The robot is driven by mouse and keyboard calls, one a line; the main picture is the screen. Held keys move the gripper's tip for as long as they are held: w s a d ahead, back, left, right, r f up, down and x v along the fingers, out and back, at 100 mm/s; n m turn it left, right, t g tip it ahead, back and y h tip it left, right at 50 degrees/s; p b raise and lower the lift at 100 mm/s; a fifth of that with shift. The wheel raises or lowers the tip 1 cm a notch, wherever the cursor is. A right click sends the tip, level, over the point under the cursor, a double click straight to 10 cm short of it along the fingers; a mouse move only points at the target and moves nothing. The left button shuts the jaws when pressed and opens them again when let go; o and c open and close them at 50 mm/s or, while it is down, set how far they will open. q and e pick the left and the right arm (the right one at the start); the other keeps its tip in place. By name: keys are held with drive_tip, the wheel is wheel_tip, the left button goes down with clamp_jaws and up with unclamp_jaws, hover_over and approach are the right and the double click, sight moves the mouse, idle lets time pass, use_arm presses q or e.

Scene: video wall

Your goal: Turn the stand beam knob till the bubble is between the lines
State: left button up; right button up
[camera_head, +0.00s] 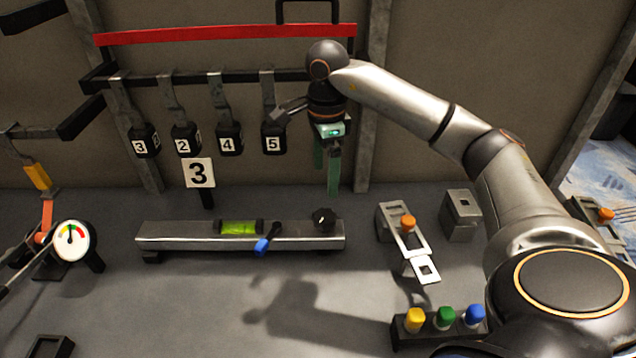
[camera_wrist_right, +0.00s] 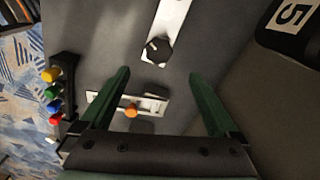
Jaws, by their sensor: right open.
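The stand beam (camera_head: 180,236) is a long grey metal bar lying level across the middle of the bench. A green bubble vial (camera_head: 240,227) sits in its top; the bubble and lines are too small to tell. A black knob (camera_head: 323,219) stands at the beam's right end. It also shows in the right wrist view as a round black knob (camera_wrist_right: 156,49) with a pale mark. A blue-tipped lever (camera_head: 262,246) is on the beam's front. My right gripper (camera_head: 333,192) points down above and behind the knob, open and empty, apart from it. My left gripper is not in view.
Black weights numbered 3, 2, 4 and 5 (camera_head: 273,138) hang behind the beam. A dial gauge (camera_head: 72,240) stands at left. An orange-knobbed latch (camera_head: 408,222) and a block with yellow, green and blue buttons (camera_head: 445,318) are at right. The bench before the beam is clear.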

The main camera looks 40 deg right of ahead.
sight(325, 215)
wheel_tip(325, 215, down, 11)
drive_tip(key=shift+s+f, duration=0.1)
drive_tip(key=shift+s, duration=0.05)
drive_tip(key=shift+c, duration=0.2)
drive_tip(key=c, duration=1.3)
drive_tip(key=shift+m, duration=0.3)
